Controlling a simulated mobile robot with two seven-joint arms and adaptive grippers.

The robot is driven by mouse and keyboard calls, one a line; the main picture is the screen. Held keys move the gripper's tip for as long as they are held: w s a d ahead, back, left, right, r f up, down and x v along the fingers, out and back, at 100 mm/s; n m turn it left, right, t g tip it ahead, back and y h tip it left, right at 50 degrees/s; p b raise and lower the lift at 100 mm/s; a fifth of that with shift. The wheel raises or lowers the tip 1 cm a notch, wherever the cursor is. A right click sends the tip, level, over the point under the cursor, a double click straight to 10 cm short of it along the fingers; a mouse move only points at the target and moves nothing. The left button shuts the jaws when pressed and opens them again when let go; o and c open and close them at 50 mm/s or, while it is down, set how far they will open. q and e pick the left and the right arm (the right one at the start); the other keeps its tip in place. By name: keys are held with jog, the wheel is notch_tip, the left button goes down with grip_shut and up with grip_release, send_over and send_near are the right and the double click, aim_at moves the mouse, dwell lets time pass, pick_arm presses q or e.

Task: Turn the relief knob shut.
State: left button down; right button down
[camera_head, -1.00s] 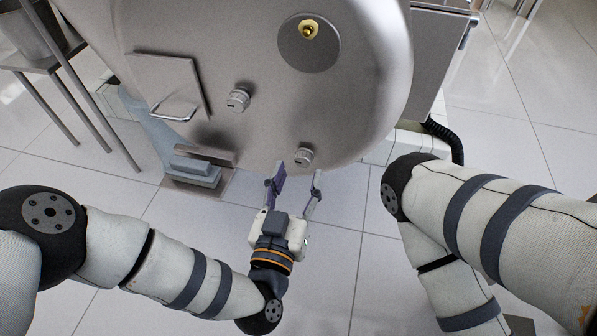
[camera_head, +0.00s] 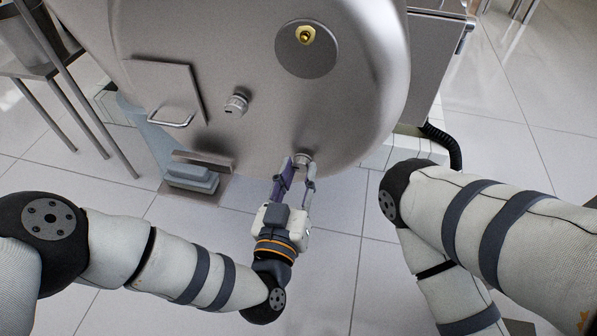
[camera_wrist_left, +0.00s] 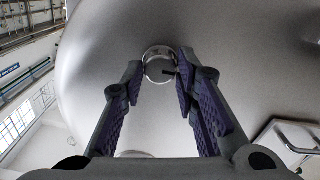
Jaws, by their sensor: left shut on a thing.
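A small round grey knob (camera_head: 302,157) sits low on the front of a large metal drum. My left gripper (camera_head: 300,169) reaches up to it from below, with a finger on each side, and is shut on it. In the left wrist view the knob (camera_wrist_left: 158,68) shows between the purple-padded fingertips, with a dark mark on its face. A second, similar knob (camera_head: 236,104) sits higher and to the left, untouched. No readable label shows which is the relief knob. My right arm is in the head view, but its gripper is not.
The drum (camera_head: 340,110) fills the top middle. A hatch with a bar handle (camera_head: 171,121) is on its left, and a brass fitting (camera_head: 305,35) is near the top. A black hose (camera_head: 445,145) hangs at right.

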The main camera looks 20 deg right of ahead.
pick_arm(q)
jog(key=c, duration=1.2)
grip_release()
jog(key=shift+c, duration=0.2)
jog(key=shift+a, duration=0.1)
jog(key=v, duration=1.2)
